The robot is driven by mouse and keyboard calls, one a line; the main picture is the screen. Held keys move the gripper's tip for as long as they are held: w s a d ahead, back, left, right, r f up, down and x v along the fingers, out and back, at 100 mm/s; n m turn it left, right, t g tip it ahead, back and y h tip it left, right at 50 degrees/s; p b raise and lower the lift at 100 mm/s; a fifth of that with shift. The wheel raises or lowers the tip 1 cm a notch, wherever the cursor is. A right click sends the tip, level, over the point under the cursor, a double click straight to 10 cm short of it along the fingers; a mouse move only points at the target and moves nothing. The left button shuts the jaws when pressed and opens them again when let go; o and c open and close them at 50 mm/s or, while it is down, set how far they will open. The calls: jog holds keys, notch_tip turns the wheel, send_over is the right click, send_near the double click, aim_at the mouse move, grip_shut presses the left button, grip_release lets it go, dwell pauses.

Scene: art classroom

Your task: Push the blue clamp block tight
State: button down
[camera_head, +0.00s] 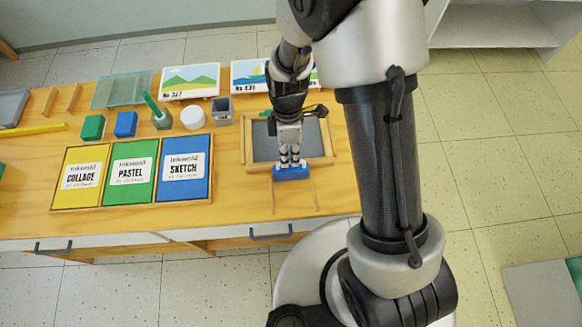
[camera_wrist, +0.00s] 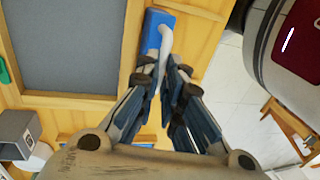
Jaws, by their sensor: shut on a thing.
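The blue clamp block (camera_head: 291,173) is at the front edge of a wooden frame around a dark grey panel (camera_head: 263,148). It also shows at the top of the wrist view (camera_wrist: 152,32), with a pale curved handle (camera_wrist: 166,42). My gripper (camera_head: 290,162) points down at the block, and its fingers close around the pale handle. The fingertips hide part of the handle. In the wrist view the block lies along the wooden edge; I cannot tell whether any gap remains between them.
Thin wooden rails (camera_head: 315,192) run from the frame toward the table's front edge. Left of the frame are a tray of COLLAGE, PASTEL and SKETCH cards (camera_head: 158,207), a grey cup (camera_head: 222,112), a white round container (camera_head: 192,118), and loose green and blue blocks (camera_head: 125,124).

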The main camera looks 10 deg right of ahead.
jog(key=shift+w+r, duration=0.1)
jog(key=shift+w, duration=0.4)
jog(key=c, duration=1.7)
grip_release()
notch_tip(320, 180, up, 12)
jog(key=w, duration=0.2)
jog(key=shift+w, duration=0.1)
